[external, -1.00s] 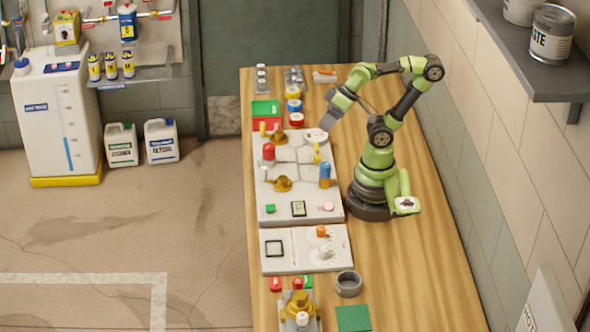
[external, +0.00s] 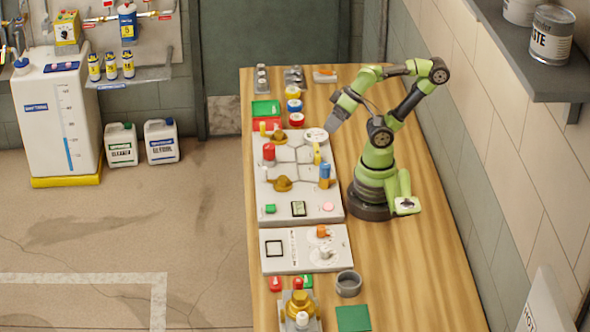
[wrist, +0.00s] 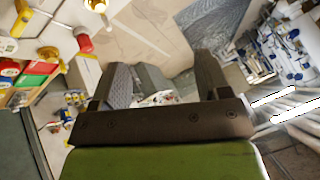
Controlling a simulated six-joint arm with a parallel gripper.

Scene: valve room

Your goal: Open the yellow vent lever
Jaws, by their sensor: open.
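The panel also carries brass valves (external: 283,184) and a red knob (external: 269,152). Colored boxes (external: 265,108) and tape rolls (external: 296,119) sit behind it. A second white panel (external: 280,264) lies in front. The wooden bench (external: 415,270) is clear on the right, beside the wall.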

